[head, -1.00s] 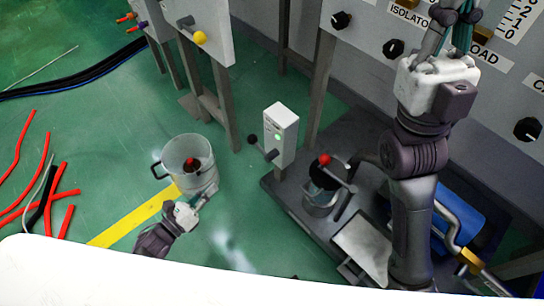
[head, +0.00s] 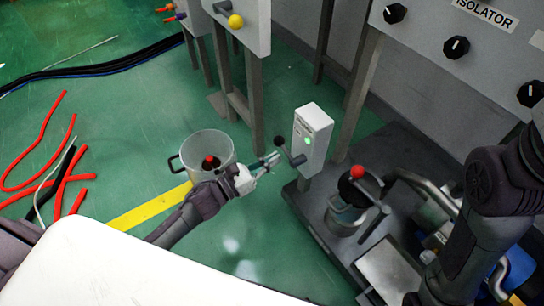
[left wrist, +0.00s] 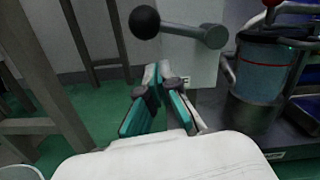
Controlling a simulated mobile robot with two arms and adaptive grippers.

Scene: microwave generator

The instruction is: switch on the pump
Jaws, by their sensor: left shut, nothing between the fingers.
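A small white control box (head: 312,138) with a lit green lamp stands on a post right of centre in the head view. Its side carries a grey lever ending in a black knob (head: 281,142). In the left wrist view the lever (left wrist: 180,29) runs across the top, with the black knob (left wrist: 145,22) at its left end. My left gripper (head: 275,159) is shut and empty, its tips close to the lever. In the left wrist view its fingertips (left wrist: 157,72) lie below the knob; contact cannot be told. My right gripper is out of view.
A clear bucket (head: 208,152) stands on the green floor behind my left forearm. A dark platform (head: 310,210) carries a pot with a red-knobbed lever (head: 357,172). A grey panel with dials (head: 430,70) stands behind. Red hoses (head: 62,150) lie at left.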

